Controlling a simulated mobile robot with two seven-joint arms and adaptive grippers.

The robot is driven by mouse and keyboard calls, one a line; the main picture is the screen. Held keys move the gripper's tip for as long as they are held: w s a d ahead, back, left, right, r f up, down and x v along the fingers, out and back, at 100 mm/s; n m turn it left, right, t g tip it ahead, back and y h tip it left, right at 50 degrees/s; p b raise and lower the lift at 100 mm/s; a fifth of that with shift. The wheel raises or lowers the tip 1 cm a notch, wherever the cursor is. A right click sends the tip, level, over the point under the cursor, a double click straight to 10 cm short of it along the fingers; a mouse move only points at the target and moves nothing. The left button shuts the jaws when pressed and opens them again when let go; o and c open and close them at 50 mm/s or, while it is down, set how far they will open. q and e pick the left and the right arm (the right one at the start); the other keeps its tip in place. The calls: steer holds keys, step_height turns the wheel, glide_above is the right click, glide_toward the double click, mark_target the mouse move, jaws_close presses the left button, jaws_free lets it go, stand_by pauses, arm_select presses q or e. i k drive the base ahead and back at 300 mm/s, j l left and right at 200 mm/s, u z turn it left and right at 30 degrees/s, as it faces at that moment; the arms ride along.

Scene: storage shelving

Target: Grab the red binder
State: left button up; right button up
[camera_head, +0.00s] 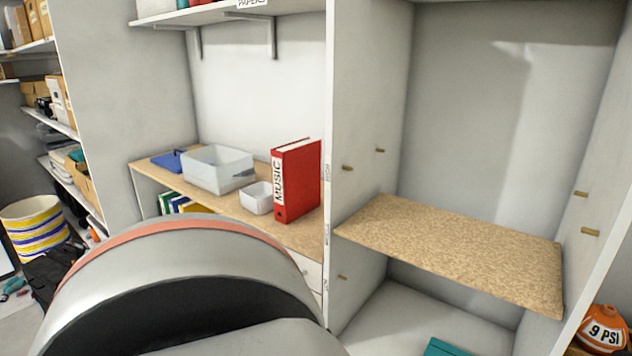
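The red binder (302,180) stands upright on the wooden counter (308,239), against the white divider panel at its right. Its white spine label reads "MUSIC". A large grey and orange rounded part, which looks like my own arm, fills the lower left and middle foreground and covers the near part of the counter. Neither of my grippers shows in this view, and nothing is seen touching the binder.
A small white bin (256,198) stands just left of the binder. A larger translucent bin (218,170) and a blue item (168,161) lie farther left. The chipboard shelf (460,246) right of the divider is empty. An orange ball (602,330) sits at lower right.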

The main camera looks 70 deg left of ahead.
mark_target(296, 165)
steer(key=u, duration=2.25)
steer(key=z, duration=0.45)
steer(key=j+z, duration=0.95)
steer(key=j, duration=0.4)
steer(key=k+j+z, duration=0.2)
steer(key=j, duration=0.3)
steer(key=i, duration=0.1)
